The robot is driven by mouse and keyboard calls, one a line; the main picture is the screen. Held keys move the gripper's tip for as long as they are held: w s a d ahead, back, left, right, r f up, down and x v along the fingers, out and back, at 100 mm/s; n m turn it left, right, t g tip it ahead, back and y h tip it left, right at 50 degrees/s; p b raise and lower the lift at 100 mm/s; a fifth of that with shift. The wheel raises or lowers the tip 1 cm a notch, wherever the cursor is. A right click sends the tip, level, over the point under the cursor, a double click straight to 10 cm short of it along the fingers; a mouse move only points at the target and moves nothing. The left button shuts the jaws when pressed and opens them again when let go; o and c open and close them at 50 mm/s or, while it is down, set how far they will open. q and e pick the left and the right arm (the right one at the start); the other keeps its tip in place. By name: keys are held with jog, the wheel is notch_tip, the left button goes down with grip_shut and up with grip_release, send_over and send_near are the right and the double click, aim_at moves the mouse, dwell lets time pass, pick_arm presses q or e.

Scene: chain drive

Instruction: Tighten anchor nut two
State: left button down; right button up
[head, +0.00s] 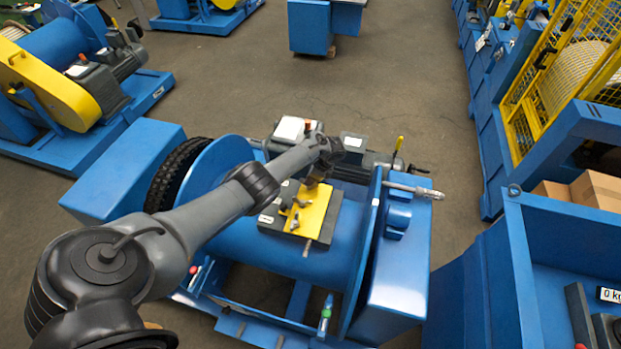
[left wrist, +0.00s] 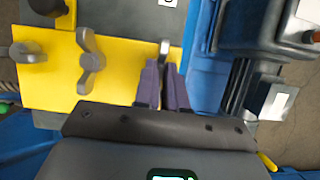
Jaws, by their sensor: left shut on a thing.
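A yellow plate (head: 311,212) sits on top of the blue drum housing and carries several grey wing nuts. One wing nut (left wrist: 90,65) stands near the plate's middle in the left wrist view, and another (left wrist: 28,52) is at its left edge. My left gripper (head: 318,180) reaches down to the plate's far right corner. In the left wrist view its fingers (left wrist: 163,88) are shut on a grey wing nut (left wrist: 165,47) near the plate's right edge; the fingers hide part of it. I cannot tell which nut is number two. My right gripper is not in view.
A blue drum (head: 335,232) lies below the plate, with a blue end flange (head: 366,260) at right. A grey motor unit (head: 297,130) stands behind. A silver rod (head: 415,190) sticks out at right. A blue bin (head: 540,240) with cardboard boxes stands at far right.

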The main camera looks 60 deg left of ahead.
pick_arm(q)
jog(key=shift+w+r, duration=0.1)
jog(key=c, duration=1.2)
grip_release()
jog(key=shift+w+d+r+p, duration=0.15)
jog(key=shift+r+p, duration=0.15)
jog(key=shift+r, duration=0.15)
jog(key=p+v, duration=0.3)
jog(key=v, duration=0.6)
jog(key=shift+r, duration=0.35)
jog(key=shift+w+d, duration=0.1)
jog(key=shift+d, duration=0.05)
